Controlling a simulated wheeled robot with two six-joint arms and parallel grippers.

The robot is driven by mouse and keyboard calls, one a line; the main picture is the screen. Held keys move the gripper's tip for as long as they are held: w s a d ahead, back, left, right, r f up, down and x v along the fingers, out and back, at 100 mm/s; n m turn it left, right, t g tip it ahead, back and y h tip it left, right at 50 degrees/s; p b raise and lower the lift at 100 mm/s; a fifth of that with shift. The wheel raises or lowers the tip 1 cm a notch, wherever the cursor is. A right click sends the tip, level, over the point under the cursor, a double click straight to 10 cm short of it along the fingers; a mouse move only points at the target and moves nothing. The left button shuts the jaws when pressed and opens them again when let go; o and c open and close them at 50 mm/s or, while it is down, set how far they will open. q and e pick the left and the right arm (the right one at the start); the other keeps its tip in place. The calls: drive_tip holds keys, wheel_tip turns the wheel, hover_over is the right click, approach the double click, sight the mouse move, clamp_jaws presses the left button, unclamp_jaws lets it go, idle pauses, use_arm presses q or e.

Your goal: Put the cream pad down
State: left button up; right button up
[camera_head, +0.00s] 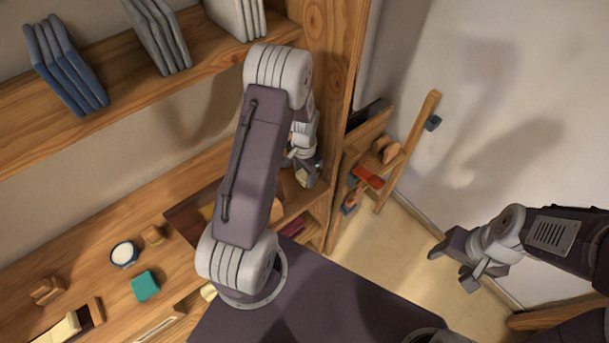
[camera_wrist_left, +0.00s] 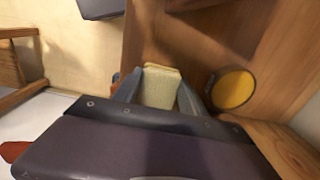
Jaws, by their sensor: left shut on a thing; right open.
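The cream pad (camera_wrist_left: 160,88) is a pale block held between the two fingers of my left gripper (camera_wrist_left: 160,100) in the left wrist view. In the head view my left gripper (camera_head: 303,170) is low beside the tall wooden post, shut on the pad (camera_head: 301,178), which shows only as a small cream patch. I cannot tell whether the pad touches a surface below it. My right gripper (camera_head: 453,270) is open and empty, over the floor at the right.
A yellow disc (camera_wrist_left: 232,89) lies on the wood near the pad in the left wrist view. In the head view, a bowl (camera_head: 124,254) and a teal block (camera_head: 145,286) are on the wooden desk (camera_head: 80,275). A wooden rack (camera_head: 407,150) stands behind the post.

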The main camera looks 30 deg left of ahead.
sight(305, 175)
use_arm(q)
drive_tip(key=shift+w+f, duration=0.1)
drive_tip(key=shift+f, duration=0.8)
drive_tip(key=shift+f, duration=0.1)
drive_tip(key=o, duration=1.2)
wheel_tip(305, 175, up, 12)
drive_tip(key=shift+r+b, duration=0.2)
drive_tip(key=shift+b, duration=0.25)
